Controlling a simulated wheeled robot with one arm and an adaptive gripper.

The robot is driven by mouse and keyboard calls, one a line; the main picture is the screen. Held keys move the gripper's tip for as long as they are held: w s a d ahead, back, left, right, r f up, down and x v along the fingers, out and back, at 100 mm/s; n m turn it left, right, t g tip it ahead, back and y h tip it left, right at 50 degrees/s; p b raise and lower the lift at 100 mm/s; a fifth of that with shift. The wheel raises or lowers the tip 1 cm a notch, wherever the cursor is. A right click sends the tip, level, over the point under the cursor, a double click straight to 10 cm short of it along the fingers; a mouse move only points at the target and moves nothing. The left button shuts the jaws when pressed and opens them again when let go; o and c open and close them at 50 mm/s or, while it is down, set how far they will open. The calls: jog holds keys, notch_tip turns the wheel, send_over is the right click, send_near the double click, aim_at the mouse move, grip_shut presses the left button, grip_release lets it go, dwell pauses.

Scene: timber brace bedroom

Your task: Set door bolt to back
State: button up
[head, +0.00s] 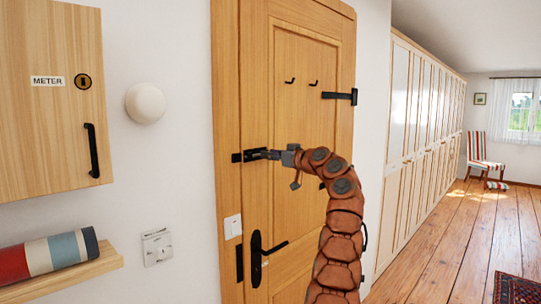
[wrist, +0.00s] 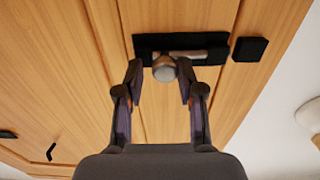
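The door bolt is on the wooden door, with a black plate (wrist: 143,42), a silver rod and a round grey knob (wrist: 164,68) in the wrist view. The rod runs right from the knob and ends short of the separate black keeper (wrist: 249,49); a gap shows between plate and keeper. My gripper (wrist: 161,73) is open, one finger on each side of the knob. I cannot tell whether either finger touches it. In the head view, my gripper (head: 277,155) is at the bolt and hides much of it; the keeper (head: 237,157) shows to the left.
The door (head: 290,100) is closed, with a black lever handle (head: 257,258) below the bolt, two small hooks and a black hinge (head: 340,96). A meter cabinet (head: 50,110) and a shelf (head: 65,276) with a striped roll are left. Wooden floor is open at right.

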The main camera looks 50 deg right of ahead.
jog(key=shift+o, duration=1.2)
jog(key=shift+d+f, duration=0.1)
jog(key=s, duration=1.2)
jog(key=shift+a, duration=0.2)
